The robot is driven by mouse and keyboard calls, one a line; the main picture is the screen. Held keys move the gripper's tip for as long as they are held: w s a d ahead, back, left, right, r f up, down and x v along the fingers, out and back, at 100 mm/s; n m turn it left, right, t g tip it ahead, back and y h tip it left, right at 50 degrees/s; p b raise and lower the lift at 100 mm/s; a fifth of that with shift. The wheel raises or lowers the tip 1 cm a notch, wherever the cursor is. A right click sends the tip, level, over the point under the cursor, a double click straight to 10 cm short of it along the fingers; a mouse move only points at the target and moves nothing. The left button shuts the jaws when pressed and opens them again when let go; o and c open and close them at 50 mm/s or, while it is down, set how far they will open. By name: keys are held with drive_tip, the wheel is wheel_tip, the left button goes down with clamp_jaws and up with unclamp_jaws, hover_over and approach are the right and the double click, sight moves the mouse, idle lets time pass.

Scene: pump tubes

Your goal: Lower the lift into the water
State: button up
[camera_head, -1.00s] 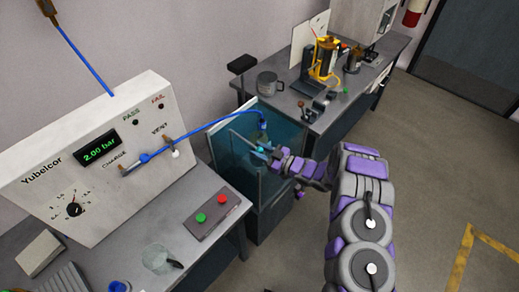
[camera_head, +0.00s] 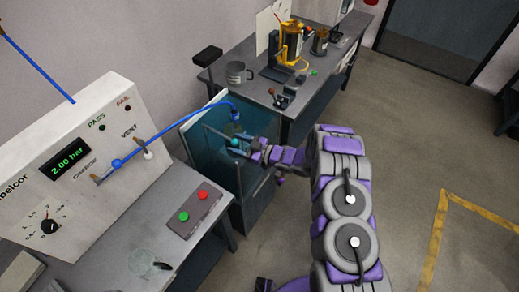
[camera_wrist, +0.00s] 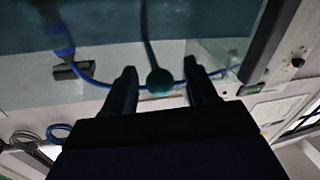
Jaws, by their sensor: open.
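The water tank (camera_head: 246,187) is a clear blue-tinted box between the two benches. A teal ball knob (camera_head: 235,142) shows at its top, and the wrist view shows this knob (camera_wrist: 160,81) on the end of a thin dark rod (camera_wrist: 148,35). I take it to be the lift's handle. My gripper (camera_head: 247,147) is at the tank's near right side, beside the knob. In the wrist view my gripper (camera_wrist: 158,82) is open, with the knob between its fingertips; contact cannot be told. A blue tube (camera_head: 193,116) runs to a blue fitting (camera_head: 234,114) over the tank. The water level is unclear.
The test panel (camera_head: 75,150) reads 2.00 bar and stands on the left bench. A box with green and red buttons (camera_head: 195,208) lies near that bench's edge. A mug (camera_head: 236,73) and a yellow device (camera_head: 291,45) stand on the back bench. The floor at right is clear.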

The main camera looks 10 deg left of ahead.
drive_tip(key=s+d+p, duration=0.2)
drive_tip(key=s+d, duration=0.1)
drive_tip(key=d, duration=1.3)
drive_tip(key=w+d+r+m+t+h, duration=0.4)
drive_tip(key=w+d+r+t+h, duration=0.2)
drive_tip(key=w+d+r+h, duration=0.6)
drive_tip(key=s+d+r+m+g+h, duration=0.1)
drive_tip(key=s+d+r+m+h, duration=0.45)
drive_tip(key=d+r, duration=0.45)
drive_tip(key=s+d+r+m+g+h, duration=0.1)
drive_tip(key=s+d+r+m+g, duration=0.15)
drive_tip(key=s, duration=0.65)
drive_tip(key=s+d+r+m+g+h, duration=0.2)
drive_tip(key=s+m, duration=0.1)
drive_tip(key=s, duration=0.5)
drive_tip(key=s+a+r+m+g+y, duration=0.1)
drive_tip(key=s+a, duration=0.3)
drive_tip(key=s, duration=1)
drive_tip(key=s+a+r+m+g+y, duration=0.2)
drive_tip(key=s+a+g, duration=0.2)
drive_tip(key=s, duration=1)
drive_tip(key=shift+s+g, duration=0.2)
drive_tip(key=shift+g, duration=0.15)
